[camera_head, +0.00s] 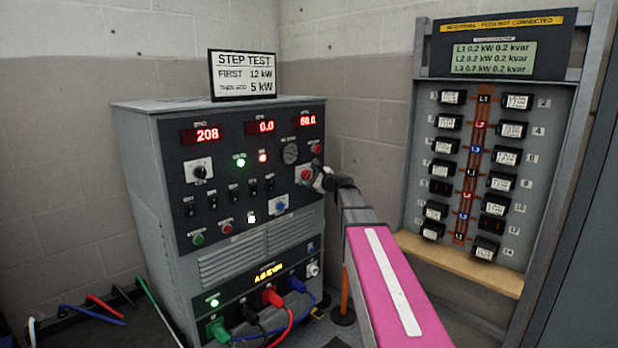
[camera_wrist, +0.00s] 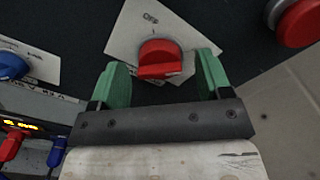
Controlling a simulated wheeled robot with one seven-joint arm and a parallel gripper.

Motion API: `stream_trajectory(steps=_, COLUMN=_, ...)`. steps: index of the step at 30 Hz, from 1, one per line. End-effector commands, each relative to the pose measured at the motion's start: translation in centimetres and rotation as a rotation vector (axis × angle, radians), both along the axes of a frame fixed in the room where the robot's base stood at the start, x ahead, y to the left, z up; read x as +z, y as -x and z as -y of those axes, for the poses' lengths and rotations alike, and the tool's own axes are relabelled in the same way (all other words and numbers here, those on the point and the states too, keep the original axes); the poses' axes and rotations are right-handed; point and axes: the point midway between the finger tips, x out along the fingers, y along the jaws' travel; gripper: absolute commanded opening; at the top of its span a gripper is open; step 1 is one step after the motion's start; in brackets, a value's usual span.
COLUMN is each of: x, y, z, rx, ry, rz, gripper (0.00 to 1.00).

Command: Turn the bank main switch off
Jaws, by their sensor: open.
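The bank main switch looks to be the red rotary knob (camera_wrist: 160,57) on a white plate on the load bank's dark panel. The plate's top label seems to read OFF; its other marks are too small to read. The knob's grip bar lies about crosswise in the wrist view. The knob also shows in the head view (camera_head: 305,174). My gripper (camera_wrist: 164,73) is open, its two green fingers left and right of the knob's lower part, with gaps on both sides. I cannot tell whether the fingertips reach past the knob. My gripper also shows in the head view (camera_head: 322,180).
A red mushroom button (camera_wrist: 298,22) is up and right of the knob. A blue knob (camera_wrist: 12,66) is to the left. The load bank (camera_head: 170,200) has cables plugged in low at its front. A breaker panel (camera_head: 420,150) stands on the right. A STEP TEST sign (camera_head: 243,75) sits on top.

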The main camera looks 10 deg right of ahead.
Motion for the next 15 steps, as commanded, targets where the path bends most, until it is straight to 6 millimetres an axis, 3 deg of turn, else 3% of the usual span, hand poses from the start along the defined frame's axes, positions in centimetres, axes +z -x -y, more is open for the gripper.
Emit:
stream_trajectory(steps=11, x=-0.01, y=-0.55, z=-0.45, rx=0.000, ry=0.000, rz=0.000, gripper=0.71)
stream_trajectory(steps=12, x=-0.01, y=-0.55, z=-0.45, rx=0.000, ry=0.000, rz=0.000, gripper=0.68)
stream_trajectory(steps=15, x=-0.01, y=-0.54, z=-0.45, rx=0.000, ry=0.001, rz=0.001, gripper=0.36)
